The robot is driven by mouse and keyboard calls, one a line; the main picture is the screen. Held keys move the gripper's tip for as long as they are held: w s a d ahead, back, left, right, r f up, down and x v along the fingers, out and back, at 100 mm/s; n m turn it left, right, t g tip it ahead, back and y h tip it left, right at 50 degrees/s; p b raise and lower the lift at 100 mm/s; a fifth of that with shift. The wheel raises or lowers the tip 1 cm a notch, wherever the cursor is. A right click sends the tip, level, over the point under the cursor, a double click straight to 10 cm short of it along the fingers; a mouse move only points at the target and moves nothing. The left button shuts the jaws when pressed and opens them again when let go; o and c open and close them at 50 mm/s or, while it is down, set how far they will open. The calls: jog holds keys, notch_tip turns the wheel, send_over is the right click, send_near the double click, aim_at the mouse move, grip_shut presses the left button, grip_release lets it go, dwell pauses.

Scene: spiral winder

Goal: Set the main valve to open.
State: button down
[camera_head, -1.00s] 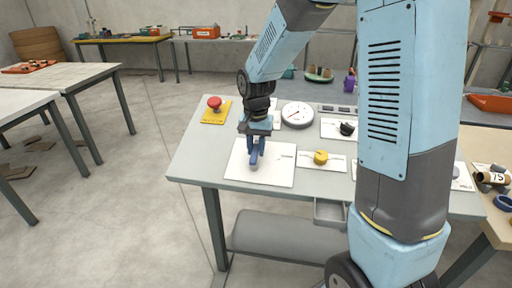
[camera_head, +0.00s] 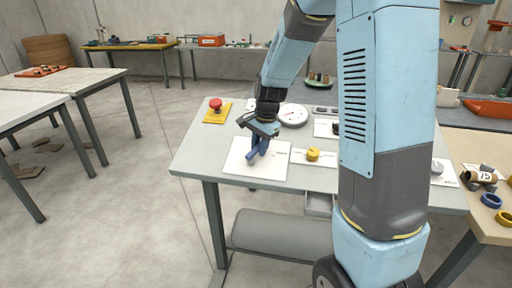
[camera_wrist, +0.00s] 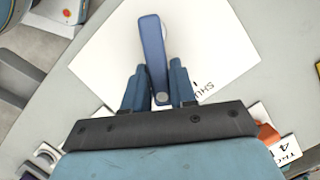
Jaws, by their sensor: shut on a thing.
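The main valve's blue lever (camera_head: 251,155) stands on a white plate (camera_head: 272,173) at the left front of the grey bench. In the wrist view the lever (camera_wrist: 153,42) runs from the top of the picture down between my fingers, and the white plate (camera_wrist: 105,55) lies behind it. Dark letters starting "SHU" show on the plate to the right of the lever. My gripper (camera_head: 262,141) is shut on the lever, with one finger on each side. Its fingers also show in the wrist view (camera_wrist: 159,72). The other position mark is not readable.
A red mushroom button (camera_head: 215,104) on a yellow base stands behind the plate to the left. A round white gauge (camera_head: 294,114) and a yellow knob (camera_head: 313,154) are to the right. My arm hides part of the bench's right side.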

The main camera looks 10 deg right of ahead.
jog(key=m, duration=0.1)
jog(key=s+m, duration=0.1)
jog(key=m, duration=0.1)
jog(key=shift+s+d+f+t, duration=0.15)
jog(key=shift+s+d+t, duration=0.1)
jog(key=shift+t, duration=0.15)
jog(key=shift+s+f+m+t+y, duration=0.1)
jog(key=shift+s+m+t+y, duration=0.15)
jog(key=shift+m, duration=0.45)
jog(key=shift+s+f+m+t+y, duration=0.15)
jog(key=shift+s+m, duration=0.15)
jog(key=shift+m, duration=0.4)
jog(key=shift+s, duration=0.1)
jog(key=c, duration=1)
grip_release()
jog(key=shift+d, duration=0.1)
jog(key=shift+r, duration=0.1)
jog(key=shift+r, duration=0.1)
jog(key=shift+r, duration=0.2)
jog(key=v, duration=1.3)
jog(key=shift+s, duration=0.1)
